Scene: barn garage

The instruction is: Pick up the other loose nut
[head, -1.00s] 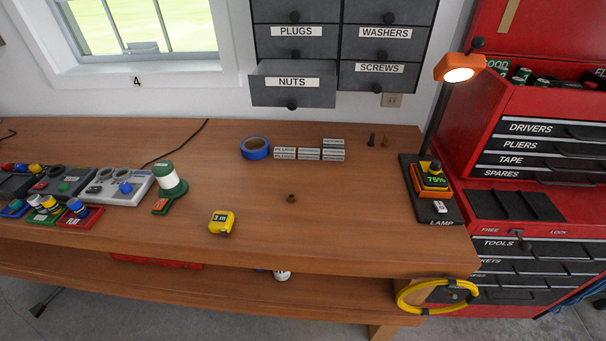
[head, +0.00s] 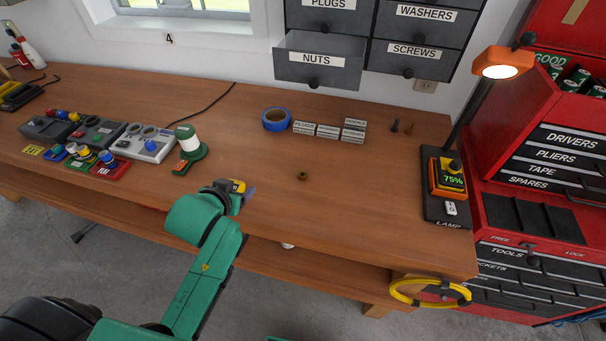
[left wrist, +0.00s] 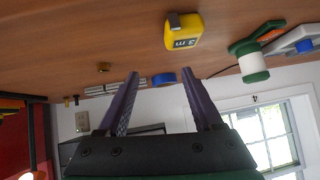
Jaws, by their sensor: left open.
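A small brass-brown nut (head: 302,176) lies alone on the wooden bench (head: 350,215), right of the middle. It also shows in the left wrist view (left wrist: 103,68), to the left of my fingers. My left gripper (head: 249,195) is over the front part of the bench, left of the nut and apart from it. In the left wrist view its two purple fingers (left wrist: 160,73) are spread with nothing between them. The NUTS drawer (head: 318,61) in the grey cabinet is pulled out. My right gripper is in neither view.
A yellow tape measure (head: 238,186) is partly hidden behind my left gripper. Blue tape (head: 276,119) and small labelled boxes (head: 328,131) sit behind the nut. A green-and-white spool (head: 190,146) stands left, the lamp (head: 449,190) right. Bench around the nut is clear.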

